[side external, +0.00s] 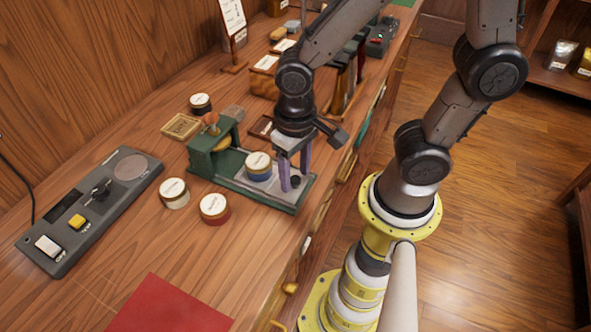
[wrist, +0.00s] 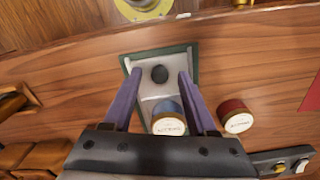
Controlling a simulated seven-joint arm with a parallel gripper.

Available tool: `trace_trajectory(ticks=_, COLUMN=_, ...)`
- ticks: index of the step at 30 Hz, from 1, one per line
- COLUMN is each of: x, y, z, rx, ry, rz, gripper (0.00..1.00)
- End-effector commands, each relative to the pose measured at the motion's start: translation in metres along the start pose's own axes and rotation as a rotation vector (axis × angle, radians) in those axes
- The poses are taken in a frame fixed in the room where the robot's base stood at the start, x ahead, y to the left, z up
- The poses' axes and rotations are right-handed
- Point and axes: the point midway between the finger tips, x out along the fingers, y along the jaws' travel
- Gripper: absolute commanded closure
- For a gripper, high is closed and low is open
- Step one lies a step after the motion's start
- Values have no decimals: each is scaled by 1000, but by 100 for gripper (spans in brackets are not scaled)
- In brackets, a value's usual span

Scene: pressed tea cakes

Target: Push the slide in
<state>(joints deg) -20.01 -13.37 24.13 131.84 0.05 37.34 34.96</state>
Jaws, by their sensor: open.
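The press (side external: 203,160) is a green frame with a wooden knob on top, standing on the counter. Its pale grey slide (side external: 240,184) in a green-edged bed reaches out to the right, and its end also shows in the wrist view (wrist: 146,58). A blue tin with a pale labelled lid (side external: 259,168) sits on the slide, outside the press frame. A dark round knob (wrist: 159,74) stands near the slide's outer end. My gripper (side external: 295,181) is open and low over that end, its purple fingers on either side of the knob. Finger contact with the knob cannot be told.
A cream tin (side external: 174,194) and a red tin (side external: 214,208) stand on the counter in front of the press. A grey control panel (side external: 90,212) lies to the left. A red mat (side external: 170,306) lies at the front. The counter edge runs close to the slide's outer end.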

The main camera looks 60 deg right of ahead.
Motion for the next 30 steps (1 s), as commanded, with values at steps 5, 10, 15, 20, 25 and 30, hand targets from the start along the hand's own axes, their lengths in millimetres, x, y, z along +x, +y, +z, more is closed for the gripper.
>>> trace_trajectory(ticks=5, x=0, y=0, z=0, rx=0, ry=0, rz=0, gripper=64)
trace_trajectory(ticks=10, x=0, y=0, z=0, rx=0, ry=0, rz=0, gripper=94)
trace_trajectory(ticks=15, x=0, y=0, z=0, rx=0, ry=0, rz=0, gripper=100)
trace_trajectory(ticks=20, x=0, y=0, z=0, rx=0, ry=0, rz=0, gripper=100)
trace_trajectory(ticks=25, x=-1, y=0, z=0, rx=0, ry=0, rz=0, gripper=100)
trace_trajectory(ticks=30, x=-1, y=0, z=0, rx=0, ry=0, rz=-1, gripper=100)
